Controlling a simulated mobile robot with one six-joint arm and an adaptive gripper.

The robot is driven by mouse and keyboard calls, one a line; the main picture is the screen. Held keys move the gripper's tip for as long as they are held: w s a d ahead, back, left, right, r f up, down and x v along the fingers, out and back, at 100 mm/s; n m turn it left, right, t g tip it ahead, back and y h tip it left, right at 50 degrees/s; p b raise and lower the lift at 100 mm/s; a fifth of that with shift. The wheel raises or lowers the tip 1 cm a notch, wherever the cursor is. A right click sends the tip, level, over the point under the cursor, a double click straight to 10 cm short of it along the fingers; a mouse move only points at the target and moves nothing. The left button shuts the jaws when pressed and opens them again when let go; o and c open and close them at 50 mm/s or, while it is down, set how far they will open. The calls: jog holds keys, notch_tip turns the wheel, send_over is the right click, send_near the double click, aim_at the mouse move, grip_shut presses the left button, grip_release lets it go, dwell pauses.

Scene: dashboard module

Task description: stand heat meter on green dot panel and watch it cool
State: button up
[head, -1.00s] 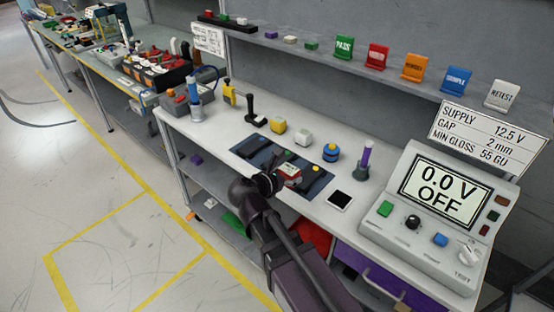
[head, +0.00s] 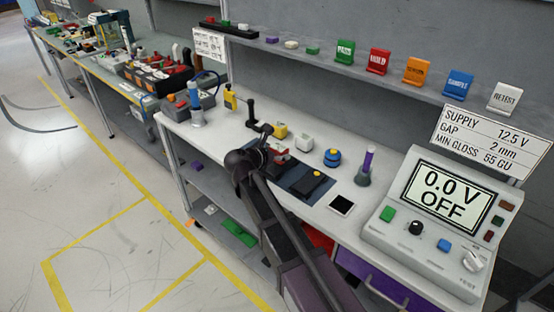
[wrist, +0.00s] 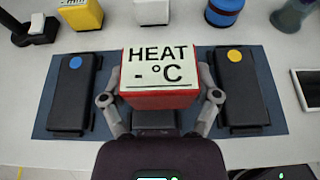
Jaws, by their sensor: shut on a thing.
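The heat meter (wrist: 159,72) is a red block with a white face reading "HEAT - °C". My gripper (wrist: 161,88) is shut on it, one finger at each side, in the wrist view. I cannot tell whether the meter touches the middle panel.
The panels lie on a dark blue mat (wrist: 197,129). Behind it stand a yellow block (wrist: 80,14), a white block (wrist: 153,12) and a blue round thing (wrist: 224,10). A dark-screened tile (head: 341,205) and a console reading "0.0 V OFF" (head: 395,226) stand to the right.

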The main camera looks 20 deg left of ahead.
jog(key=shift+w+a, duration=0.1)
jog(key=shift+w, duration=0.05)
jog(key=shift+w+a, duration=0.3)
jog(key=shift+w, duration=0.2)
jog(key=shift+w+f+b, duration=0.1)
jog(key=shift+f+b, duration=0.25)
notch_tip(320, 180, down, 3)
jog(key=b, duration=0.3)
jog(key=shift+f, duration=0.1)
jog(key=o, duration=1.1)
jog(key=shift+c, duration=0.2)
jog(key=shift+r, duration=0.2)
